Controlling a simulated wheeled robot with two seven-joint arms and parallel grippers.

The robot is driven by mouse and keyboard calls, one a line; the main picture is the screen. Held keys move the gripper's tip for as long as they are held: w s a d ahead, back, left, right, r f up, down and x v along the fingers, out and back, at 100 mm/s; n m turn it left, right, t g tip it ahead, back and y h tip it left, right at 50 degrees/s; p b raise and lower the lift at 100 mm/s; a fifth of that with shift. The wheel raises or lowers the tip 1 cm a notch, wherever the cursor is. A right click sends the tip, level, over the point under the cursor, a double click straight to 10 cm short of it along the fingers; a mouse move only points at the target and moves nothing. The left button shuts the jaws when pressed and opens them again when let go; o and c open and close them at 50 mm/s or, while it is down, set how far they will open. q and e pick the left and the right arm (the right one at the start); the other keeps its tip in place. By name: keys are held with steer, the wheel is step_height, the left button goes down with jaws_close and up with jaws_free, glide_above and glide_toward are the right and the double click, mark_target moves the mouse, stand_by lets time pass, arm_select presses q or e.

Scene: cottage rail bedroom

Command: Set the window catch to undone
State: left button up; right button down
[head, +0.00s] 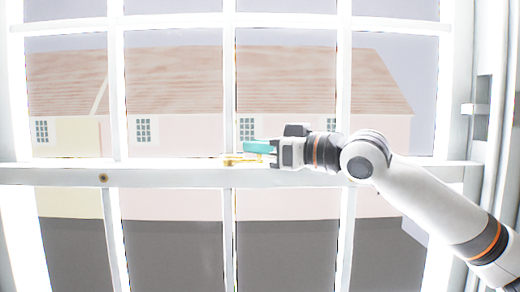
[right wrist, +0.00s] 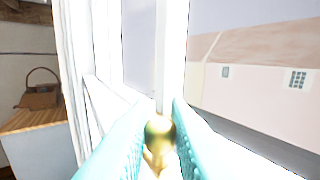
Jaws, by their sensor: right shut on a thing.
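The brass window catch (head: 238,160) sits on the white meeting rail (head: 60,177) of the window, near its middle. In the right wrist view its round gold knob (right wrist: 159,131) lies between the two teal fingers. My right gripper (head: 258,149) reaches in from the right at the rail and is shut on the catch. The fingers hide part of the catch in the head view, so its exact setting is hard to tell. My left gripper is not in view.
White glazing bars (head: 229,80) divide the panes, with a house (head: 180,95) outside. A white frame stands close on the right. In the right wrist view, a basket (right wrist: 40,92) stands on a wooden-topped cabinet (right wrist: 32,118) at the left.

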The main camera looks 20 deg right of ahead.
steer(key=shift+s+a+f+m+t+h+b, duration=0.15)
steer(key=shift+s+f+m+t+h+b, duration=0.1)
steer(key=shift+m+t+h+b, duration=0.35)
steer(key=s+a+m+g+h+b, duration=0.1)
steer(key=a+m+g+h+b, duration=0.1)
steer(key=m+h+b, duration=0.5)
steer(key=s+a+m+g+h+b, duration=0.1)
steer(key=a+m+h+b, duration=0.4)
steer(key=h, duration=1.1)
steer(key=shift+s+a+r+m+g+h+b, duration=0.3)
steer(key=shift+s+m+b, duration=0.65)
steer(key=shift+m, duration=1.25)
steer(key=shift+w+d, duration=0.15)
steer(key=shift+w, duration=0.1)
steer(key=c, duration=1.4)
jaws_free()
steer(key=shift+w+f, duration=0.1)
steer(key=shift+d, duration=0.1)
